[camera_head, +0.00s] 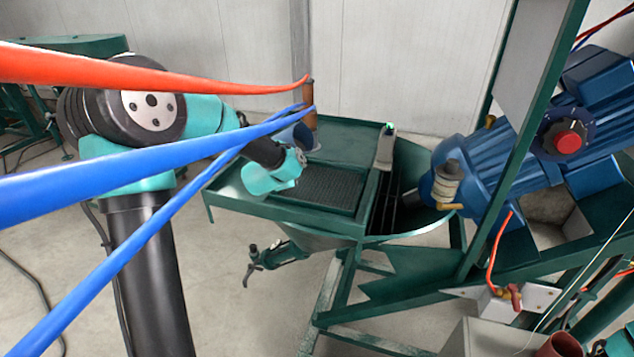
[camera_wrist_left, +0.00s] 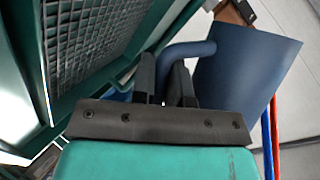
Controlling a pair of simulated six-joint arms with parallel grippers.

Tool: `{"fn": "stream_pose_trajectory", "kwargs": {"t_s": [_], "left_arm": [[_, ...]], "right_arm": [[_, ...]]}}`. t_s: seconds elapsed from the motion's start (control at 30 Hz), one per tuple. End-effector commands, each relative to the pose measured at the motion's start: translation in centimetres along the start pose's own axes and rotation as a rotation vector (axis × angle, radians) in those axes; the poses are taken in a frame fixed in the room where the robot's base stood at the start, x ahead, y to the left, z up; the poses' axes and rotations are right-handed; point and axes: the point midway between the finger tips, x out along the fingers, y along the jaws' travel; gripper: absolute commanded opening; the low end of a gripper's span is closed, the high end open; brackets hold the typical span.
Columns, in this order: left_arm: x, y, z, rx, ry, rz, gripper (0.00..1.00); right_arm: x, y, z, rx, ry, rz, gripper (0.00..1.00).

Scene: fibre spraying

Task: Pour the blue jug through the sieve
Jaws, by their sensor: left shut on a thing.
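The blue jug (camera_wrist_left: 245,70) is at the upper right of the left wrist view, its handle (camera_wrist_left: 188,52) running to my left gripper (camera_wrist_left: 163,78). The gripper's black fingers are shut on the handle. In the head view only a small part of the jug (camera_head: 302,134) shows behind my left wrist and the cables, so its tilt and contents cannot be told. The sieve (camera_head: 332,188) is a dark mesh in the green machine top, just right of my left wrist. Its mesh (camera_wrist_left: 92,38) also fills the upper left of the left wrist view. My right gripper is not in view.
A brown cylinder (camera_head: 308,92) stands at the back left of the green machine top (camera_head: 345,140). The hopper (camera_head: 425,215) and a blue motor (camera_head: 500,150) lie to the right. Red and blue cables cross the left foreground. A green-black fitting (camera_head: 280,256) hangs below.

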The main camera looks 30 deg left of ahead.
Motion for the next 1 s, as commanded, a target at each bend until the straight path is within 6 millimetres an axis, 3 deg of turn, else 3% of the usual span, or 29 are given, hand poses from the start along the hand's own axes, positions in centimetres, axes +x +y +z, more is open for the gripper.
{"fn": "stream_pose_trajectory", "kwargs": {"t_s": [1.0], "left_arm": [[0.7, 0.7, 1.1, 0.12, -0.043, -0.053, 0.0]], "right_arm": [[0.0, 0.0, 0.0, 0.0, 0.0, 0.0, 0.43]]}}
